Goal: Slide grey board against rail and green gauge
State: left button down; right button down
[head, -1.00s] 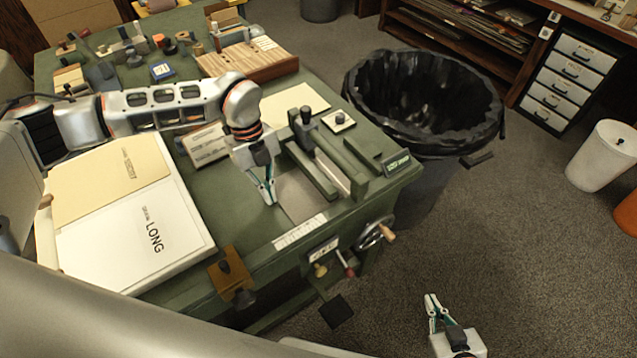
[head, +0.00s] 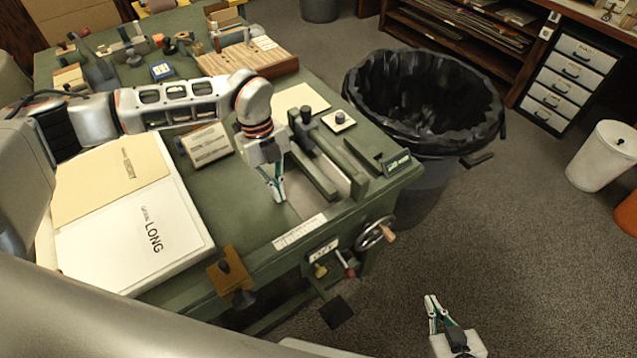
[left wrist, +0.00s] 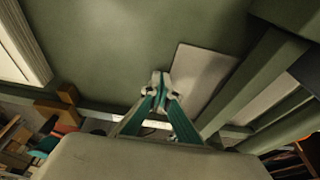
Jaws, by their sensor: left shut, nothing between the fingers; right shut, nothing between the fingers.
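The grey board (head: 303,202) lies flat on the green bench, near the white ruler strip (head: 300,231) at the front edge. It also shows in the left wrist view (left wrist: 203,75), with a dark green bar (left wrist: 247,82) on its right. That bar shows in the head view (head: 312,174) too; I cannot tell whether it is the rail or the green gauge. My left gripper (head: 279,199) is shut and empty, low at the board's left edge. Its tips (left wrist: 160,84) look close to that edge; contact is unclear. My right gripper (head: 431,299) is shut and empty, over the floor.
A stack of paper marked LONG (head: 140,232) lies left on the bench. A brown block (head: 228,270) sits at the front edge, and a handwheel (head: 375,233) is below. A black-lined bin (head: 425,100) stands right. Bare bench lies left of my left gripper.

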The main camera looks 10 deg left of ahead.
pick_arm(q)
jog(key=shift+w+d, duration=0.5)
jog(key=shift+d, duration=0.35)
dwell(0.7)
jog(key=shift+r, duration=0.15)
jog(key=shift+s+a+r+p, duration=0.1)
jog(key=shift+a+r+p, duration=0.05)
jog(key=shift+r+p, duration=0.6)
jog(key=shift+s+a+r+p, duration=0.1)
jog(key=shift+a+r+p, duration=0.05)
jog(key=shift+r+p, duration=0.65)
jog(key=shift+s+a+r+p, duration=0.15)
jog(key=shift+r+p, duration=0.4)
jog(key=shift+r, duration=0.35)
jog(key=shift+f, duration=0.1)
